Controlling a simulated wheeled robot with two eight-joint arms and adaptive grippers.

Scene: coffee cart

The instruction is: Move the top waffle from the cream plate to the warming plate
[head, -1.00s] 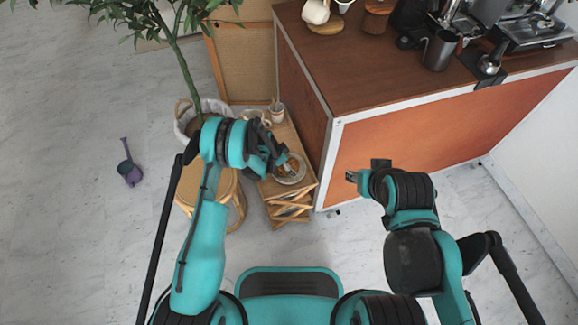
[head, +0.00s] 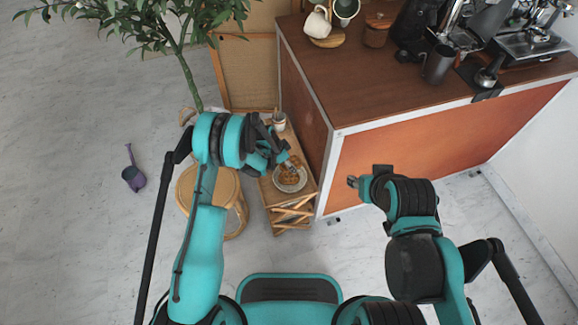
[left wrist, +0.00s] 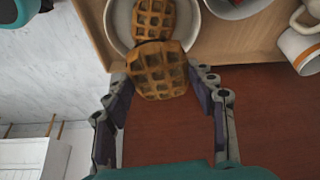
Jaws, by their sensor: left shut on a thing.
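My left gripper (left wrist: 162,95) is shut on a brown waffle (left wrist: 160,72), which sits between its fingertips in the left wrist view. A second waffle (left wrist: 152,18) lies beyond it on the cream plate (left wrist: 122,25). The held waffle overlaps the plate's near rim in that view; I cannot tell its exact height. In the head view, my left gripper (head: 283,160) is just behind the plate (head: 303,183), where a waffle (head: 287,178) shows. My right gripper (head: 354,182) is in front of the cart's orange panel, away from the plate; its jaws are too small to read. I cannot make out the warming plate.
The plate stands on a narrow wooden stand (head: 275,190) beside the coffee cart (head: 350,90). A round stool (head: 228,190) and a plant (head: 180,75) stand left.

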